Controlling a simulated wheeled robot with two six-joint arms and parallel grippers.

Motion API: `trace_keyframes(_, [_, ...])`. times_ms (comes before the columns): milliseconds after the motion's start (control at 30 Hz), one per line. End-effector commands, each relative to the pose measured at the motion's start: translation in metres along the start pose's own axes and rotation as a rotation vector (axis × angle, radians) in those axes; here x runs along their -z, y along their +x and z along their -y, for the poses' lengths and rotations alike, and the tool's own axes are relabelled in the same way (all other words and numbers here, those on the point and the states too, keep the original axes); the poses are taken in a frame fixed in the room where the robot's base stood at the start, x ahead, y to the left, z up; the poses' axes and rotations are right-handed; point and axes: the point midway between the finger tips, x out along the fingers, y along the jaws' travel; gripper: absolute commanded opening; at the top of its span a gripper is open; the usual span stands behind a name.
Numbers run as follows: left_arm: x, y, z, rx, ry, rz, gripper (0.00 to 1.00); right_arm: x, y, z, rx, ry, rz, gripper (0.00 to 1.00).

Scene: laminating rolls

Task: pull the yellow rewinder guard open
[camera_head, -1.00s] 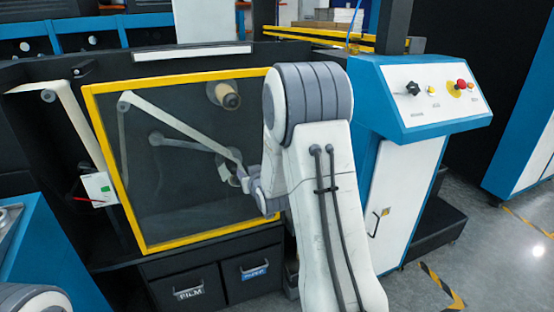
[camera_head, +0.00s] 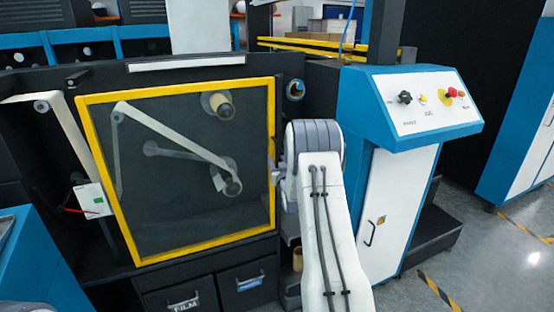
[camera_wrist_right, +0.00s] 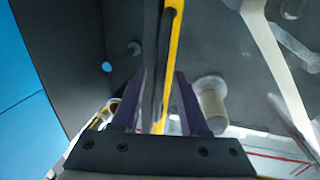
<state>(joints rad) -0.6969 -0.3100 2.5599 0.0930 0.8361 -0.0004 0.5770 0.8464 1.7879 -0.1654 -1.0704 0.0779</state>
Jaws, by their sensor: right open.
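The yellow rewinder guard (camera_head: 178,93) is a clear panel in a yellow frame, standing in front of the rollers in the head view. It looks closed or nearly so. My right gripper (camera_head: 274,172) is at the guard's right edge, its fingers mostly hidden by my arm. In the right wrist view my right gripper (camera_wrist_right: 158,92) is open, with one dark finger on each side of the guard's yellow edge (camera_wrist_right: 174,45). A dark bar, apparently a handle (camera_wrist_right: 163,70), runs along that edge between the fingers. Contact cannot be told. My left gripper is out of view.
A blue control cabinet (camera_head: 357,95) with knobs and a red button stands right of my arm. Drawers (camera_head: 241,286) lie below the guard. A roller with a brown core (camera_head: 219,104) shows through the panel. Floor is open at the lower right.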

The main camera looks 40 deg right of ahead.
Motion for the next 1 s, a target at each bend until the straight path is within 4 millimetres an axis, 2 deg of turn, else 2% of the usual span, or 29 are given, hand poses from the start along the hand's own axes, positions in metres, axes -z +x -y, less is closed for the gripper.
trace_keyframes(133, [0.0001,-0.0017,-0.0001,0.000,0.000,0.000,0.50,0.0000,0.0088,0.0002,0.000,0.000,0.001,0.44])
trace_keyframes(433, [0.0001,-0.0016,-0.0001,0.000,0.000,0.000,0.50,-0.0003,0.0105,0.0001,0.000,0.000,0.001,0.44])
trace_keyframes(533, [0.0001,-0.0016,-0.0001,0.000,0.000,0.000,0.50,-0.0003,0.0104,0.0001,0.000,0.000,0.001,0.05])
trace_keyframes(567, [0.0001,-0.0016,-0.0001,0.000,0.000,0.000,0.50,-0.0003,0.0104,0.0000,0.000,0.000,0.001,0.00])
trace_keyframes(1000, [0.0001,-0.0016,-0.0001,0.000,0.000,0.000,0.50,-0.0002,0.0101,-0.0001,0.000,0.000,0.001,0.00])
